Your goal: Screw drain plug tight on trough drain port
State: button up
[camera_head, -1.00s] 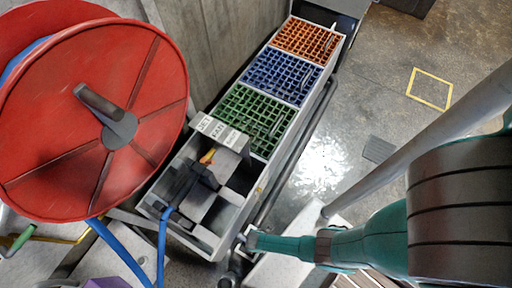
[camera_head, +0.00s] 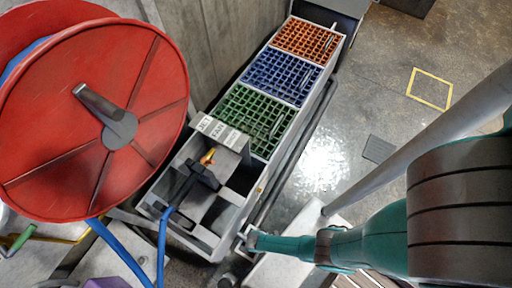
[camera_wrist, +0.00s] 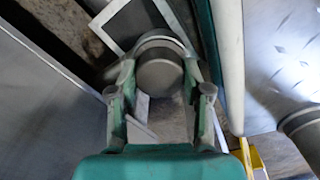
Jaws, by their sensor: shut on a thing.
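The grey trough (camera_head: 208,247) stands in the middle of the head view, with open compartments at its near end. My gripper (camera_head: 246,239) reaches in from the right to its near right corner, low on the outside. In the wrist view my gripper (camera_wrist: 165,88) has its two green fingers on either side of a round grey plug (camera_wrist: 160,75) and is shut on it. A wider grey ring (camera_wrist: 160,41) shows just behind the plug, apparently the drain port. The thread is hidden, so I cannot tell how far the plug is seated.
A large red hose reel (camera_head: 95,120) with a blue hose (camera_head: 162,250) fills the left. A dark jet nozzle (camera_head: 188,183) lies in the near compartment. Green (camera_head: 255,118), blue (camera_head: 282,76) and orange (camera_head: 306,40) grates cover the trough's far part. Open floor (camera_head: 390,110) lies to the right.

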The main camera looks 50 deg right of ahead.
jog(key=shift+m, duration=0.6)
jog(key=m, duration=0.3)
jog(key=shift+m, duration=1.1)
jog(key=shift+m, duration=0.9)
jog(key=m, duration=0.3)
